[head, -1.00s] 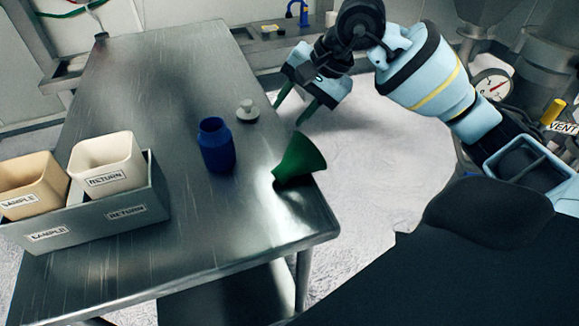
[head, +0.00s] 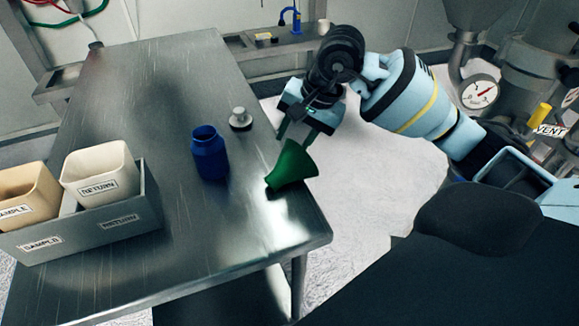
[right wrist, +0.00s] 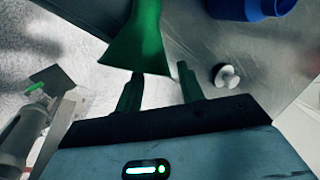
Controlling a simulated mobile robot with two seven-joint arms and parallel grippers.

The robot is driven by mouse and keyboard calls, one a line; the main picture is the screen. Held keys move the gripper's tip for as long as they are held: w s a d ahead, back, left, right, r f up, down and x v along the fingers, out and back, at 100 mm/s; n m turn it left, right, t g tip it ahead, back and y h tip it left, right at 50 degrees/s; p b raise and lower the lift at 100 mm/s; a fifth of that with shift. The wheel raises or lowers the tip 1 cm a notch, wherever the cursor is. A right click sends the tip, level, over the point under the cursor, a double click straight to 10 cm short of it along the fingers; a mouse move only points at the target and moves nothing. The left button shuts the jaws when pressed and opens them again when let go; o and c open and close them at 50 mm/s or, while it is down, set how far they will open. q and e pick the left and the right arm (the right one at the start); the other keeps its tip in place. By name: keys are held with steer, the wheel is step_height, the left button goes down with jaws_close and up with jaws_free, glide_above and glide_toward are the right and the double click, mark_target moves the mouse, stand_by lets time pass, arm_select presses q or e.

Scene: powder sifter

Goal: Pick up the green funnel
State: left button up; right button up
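The green funnel (head: 292,166) lies on its side near the right edge of the metal table, its wide mouth toward the right. It also shows in the right wrist view (right wrist: 140,42), just ahead of the fingers. My right gripper (head: 296,138) is just behind the funnel in the head view, its fingers pointing down. In the right wrist view the two green fingers (right wrist: 158,85) are apart with nothing between them, and the funnel's rim is close to their tips. Whether they touch it I cannot tell. My left gripper is not in view.
A blue bottle (head: 210,154) stands open left of the funnel, with a grey-white lid (head: 240,119) behind it. A grey holder (head: 151,203) with a SAMPLE bin (head: 28,196) and a RETURN bin (head: 100,172) sits at the left. The metal table (head: 150,90) is clear toward the back.

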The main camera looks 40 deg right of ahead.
mark_target(288, 149)
steer(key=shift+x, duration=2.4)
jaws_close()
